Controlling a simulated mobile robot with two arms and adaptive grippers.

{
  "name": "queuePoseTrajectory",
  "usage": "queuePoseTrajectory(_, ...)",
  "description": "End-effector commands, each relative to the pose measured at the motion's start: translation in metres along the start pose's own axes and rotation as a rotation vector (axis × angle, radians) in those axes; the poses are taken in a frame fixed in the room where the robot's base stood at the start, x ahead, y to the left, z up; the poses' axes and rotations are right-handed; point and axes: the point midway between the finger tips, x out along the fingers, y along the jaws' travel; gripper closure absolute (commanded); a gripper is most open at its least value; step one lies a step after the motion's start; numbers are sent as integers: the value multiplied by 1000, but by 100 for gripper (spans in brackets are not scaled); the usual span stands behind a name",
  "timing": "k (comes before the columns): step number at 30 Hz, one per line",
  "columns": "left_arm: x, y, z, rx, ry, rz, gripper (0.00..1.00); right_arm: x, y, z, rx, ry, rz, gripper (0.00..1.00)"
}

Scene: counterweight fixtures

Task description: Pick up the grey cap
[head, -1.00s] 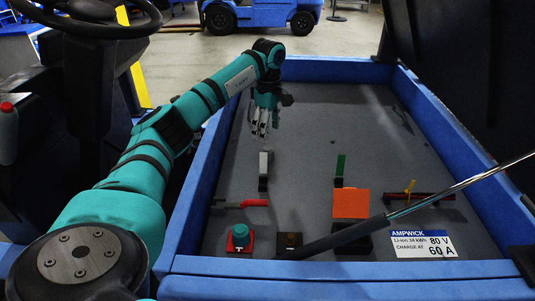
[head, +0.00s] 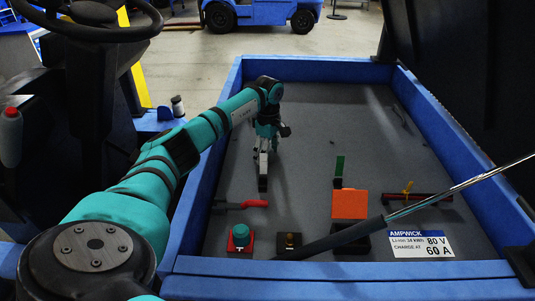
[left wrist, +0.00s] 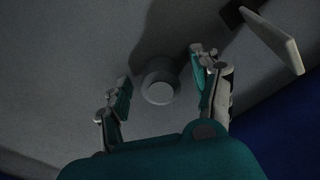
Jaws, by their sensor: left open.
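The grey cap (left wrist: 160,86) is a round, pale grey piece on the grey floor of the blue-walled bay. In the left wrist view it lies between the two spread fingers of my left gripper (left wrist: 164,72), with a gap on each side. The left gripper (head: 265,147) is open and empty, pointing down over the bay floor. In the head view I cannot make out the cap, which seems hidden by the gripper. My right gripper is not in view.
A pale upright lever (head: 263,171) stands close to the gripper; it also shows in the left wrist view (left wrist: 274,40). Nearby are a red-handled lever (head: 254,204), a green lever (head: 339,167), an orange block (head: 349,205) and a teal button (head: 240,236). A strut (head: 400,212) crosses the front right.

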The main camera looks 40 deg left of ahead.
Motion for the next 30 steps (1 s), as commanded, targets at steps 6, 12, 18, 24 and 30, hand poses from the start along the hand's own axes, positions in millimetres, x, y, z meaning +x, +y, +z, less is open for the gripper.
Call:
queuePoseTrajectory(6,0,0,0,0,0,0,60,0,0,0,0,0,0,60)
queuePoseTrajectory(12,0,0,0,0,0,0,76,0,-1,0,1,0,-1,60)
queuePoseTrajectory(18,-2,0,0,0,0,1,76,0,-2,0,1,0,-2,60)
queuePoseTrajectory(24,-25,1,0,0,1,5,76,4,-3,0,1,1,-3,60)
queuePoseTrajectory(30,-67,1,0,0,1,5,76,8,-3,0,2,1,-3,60)
